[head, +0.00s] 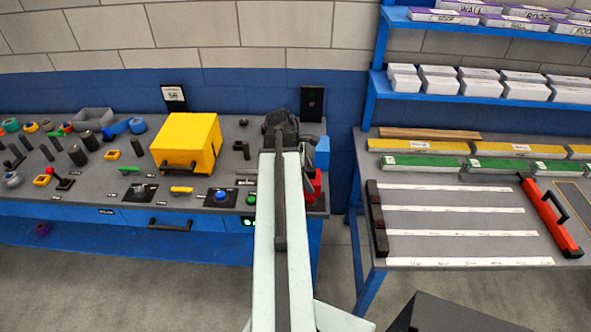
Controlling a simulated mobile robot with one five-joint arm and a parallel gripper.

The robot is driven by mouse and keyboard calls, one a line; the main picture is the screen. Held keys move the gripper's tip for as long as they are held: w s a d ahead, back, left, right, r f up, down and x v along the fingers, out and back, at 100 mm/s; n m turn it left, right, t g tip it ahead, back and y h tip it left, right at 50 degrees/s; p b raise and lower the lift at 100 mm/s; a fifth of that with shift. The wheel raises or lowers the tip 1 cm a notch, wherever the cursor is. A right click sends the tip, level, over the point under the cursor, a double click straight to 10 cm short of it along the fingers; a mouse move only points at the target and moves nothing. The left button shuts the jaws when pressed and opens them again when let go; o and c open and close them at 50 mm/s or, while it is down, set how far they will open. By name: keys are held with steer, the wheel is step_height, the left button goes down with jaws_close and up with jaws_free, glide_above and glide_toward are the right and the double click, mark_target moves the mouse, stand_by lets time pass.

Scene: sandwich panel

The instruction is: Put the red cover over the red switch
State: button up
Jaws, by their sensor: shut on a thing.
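My gripper (280,128) is at the far end of my pale arm, over the right part of the grey bench. It is seen from behind, and its fingertips are hidden. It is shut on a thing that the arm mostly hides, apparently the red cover. A red part (316,187) shows just right of the arm, near the bench's right end. I cannot tell how much of it is cover and how much is switch, or whether they touch. The red switch cannot be made out separately.
A yellow box (186,143) with a black handle stands left of the arm. A blue block (322,152) is just right of it. Buttons, knobs and pegs crowd the grey bench (105,183) at left. A second table (455,205) with strips and a red bar stands right, beyond a gap.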

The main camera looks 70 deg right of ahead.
steer(key=d, duration=0.1)
steer(key=d+f+b, duration=0.2)
steer(key=shift+w+f, duration=0.15)
steer(key=shift+w, duration=0.1)
steer(key=shift+s+a, duration=0.1)
steer(key=shift+f+b, duration=1.35)
steer(key=shift+b, duration=0.2)
steer(key=shift+f, duration=0.1)
steer(key=shift+f+b, duration=0.9)
steer(key=shift+b, duration=0.1)
steer(key=shift+f, duration=0.1)
